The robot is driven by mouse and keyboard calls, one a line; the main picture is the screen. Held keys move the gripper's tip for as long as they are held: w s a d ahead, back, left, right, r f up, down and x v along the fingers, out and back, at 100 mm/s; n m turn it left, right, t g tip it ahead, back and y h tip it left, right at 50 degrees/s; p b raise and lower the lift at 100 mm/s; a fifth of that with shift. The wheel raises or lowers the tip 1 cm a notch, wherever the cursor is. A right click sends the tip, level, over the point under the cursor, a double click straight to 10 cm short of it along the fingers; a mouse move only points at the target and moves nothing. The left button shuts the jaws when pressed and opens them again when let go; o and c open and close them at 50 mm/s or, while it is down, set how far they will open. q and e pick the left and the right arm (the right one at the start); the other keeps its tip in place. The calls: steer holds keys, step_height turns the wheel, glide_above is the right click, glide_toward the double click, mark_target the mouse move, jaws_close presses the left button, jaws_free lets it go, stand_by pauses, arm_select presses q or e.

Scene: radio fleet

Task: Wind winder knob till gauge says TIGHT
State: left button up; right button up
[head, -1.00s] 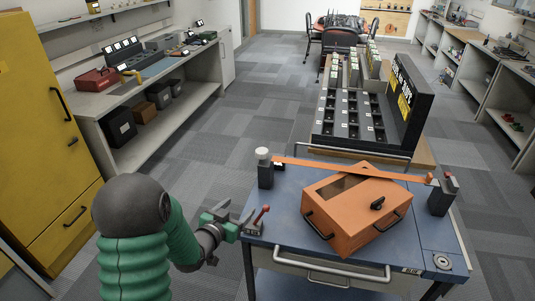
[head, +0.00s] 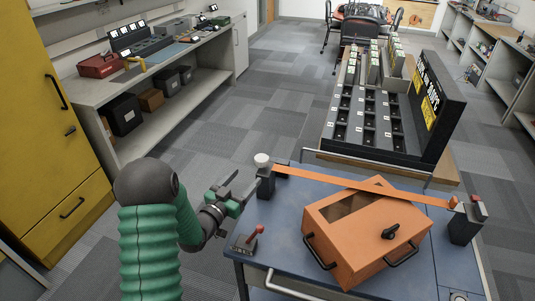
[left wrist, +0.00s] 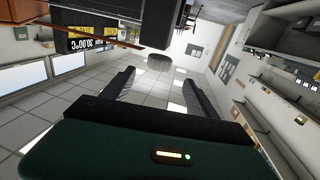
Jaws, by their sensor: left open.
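The winder knob (head: 262,160) is a pale round cap on a dark post at the left end of an orange strap (head: 360,184). My left gripper (head: 243,184) is open and empty, just left of the post and slightly below the knob, apart from it. In the left wrist view, a grey round thing that looks like the knob (left wrist: 160,62) shows beyond my open left fingers (left wrist: 157,77), between their lines. No gauge or TIGHT reading can be made out. My right gripper is not in view.
An orange case (head: 367,232) with black handles sits on the blue cart top (head: 285,222) under the strap. A small red-handled lever (head: 252,238) stands at the cart's left edge. A dark post (head: 465,220) holds the strap's right end. Floor left of the cart is clear.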

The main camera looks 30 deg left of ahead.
mark_target(265, 156)
arm_select(q)
steer(key=w, duration=1.3)
steer(key=shift+w, duration=0.2)
steer(key=shift+w+a+f, duration=0.2)
steer(key=shift+w+a, duration=0.1)
steer(key=shift+d+r, duration=0.1)
steer(key=c, duration=1.4)
steer(key=shift+o, duration=0.2)
